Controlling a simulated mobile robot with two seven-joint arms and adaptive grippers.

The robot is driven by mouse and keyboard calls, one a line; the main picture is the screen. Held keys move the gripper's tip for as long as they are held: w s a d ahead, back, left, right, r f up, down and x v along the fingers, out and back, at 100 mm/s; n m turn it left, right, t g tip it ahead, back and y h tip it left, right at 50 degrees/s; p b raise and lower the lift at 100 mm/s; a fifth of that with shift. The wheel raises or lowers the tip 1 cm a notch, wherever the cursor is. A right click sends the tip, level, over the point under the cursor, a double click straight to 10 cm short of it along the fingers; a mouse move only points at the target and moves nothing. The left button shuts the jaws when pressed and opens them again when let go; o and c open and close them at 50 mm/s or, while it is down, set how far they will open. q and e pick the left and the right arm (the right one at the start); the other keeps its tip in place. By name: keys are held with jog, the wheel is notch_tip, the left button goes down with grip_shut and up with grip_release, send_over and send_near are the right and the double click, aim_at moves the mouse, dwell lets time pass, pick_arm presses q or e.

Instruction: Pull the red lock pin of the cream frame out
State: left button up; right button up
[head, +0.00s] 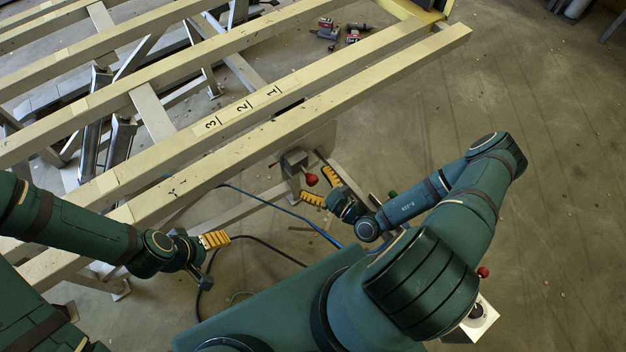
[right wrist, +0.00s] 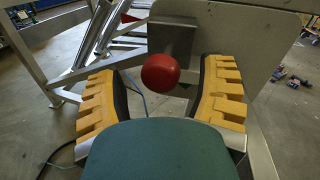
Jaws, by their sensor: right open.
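The cream frame (head: 290,112) is a set of long parallel beams across the upper left of the head view. The red lock pin (head: 311,179) has a round knob and sticks out of a grey block under the front beam. In the right wrist view its red knob (right wrist: 160,71) sits between and beyond the yellow finger pads. My right gripper (head: 321,187) is open and faces the knob without visible contact. Its fingers also show in the right wrist view (right wrist: 162,105). My left gripper (head: 216,240) is near the lower left beams; its opening cannot be made out.
A grey plate (right wrist: 240,45) stands beside the pin's block. Blue and black cables (head: 290,213) run on the floor below the frame. Power tools (head: 328,30) lie beyond the beams. The floor at the right is mostly open.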

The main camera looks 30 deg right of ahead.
jog(key=v, duration=1.1)
jog(key=s+a+r+n+g+y, duration=0.1)
jog(key=s+a+n+g+y, duration=0.25)
jog(key=a+n+g, duration=0.5)
jog(key=s+a+r+n+g+y, duration=0.15)
jog(key=s+a+n+g, duration=0.35)
jog(key=n+g, duration=0.65)
jog(key=w+a+r+n+t+h, duration=0.2)
jog(key=w+n+t+h, duration=0.2)
jog(key=w, duration=0.8)
jog(key=n+h, duration=0.2)
jog(key=n, duration=0.2)
jog(key=shift+w+a+r+t+h, duration=0.2)
jog(key=shift+a+r+t+h, duration=0.1)
jog(key=shift+h, duration=0.1)
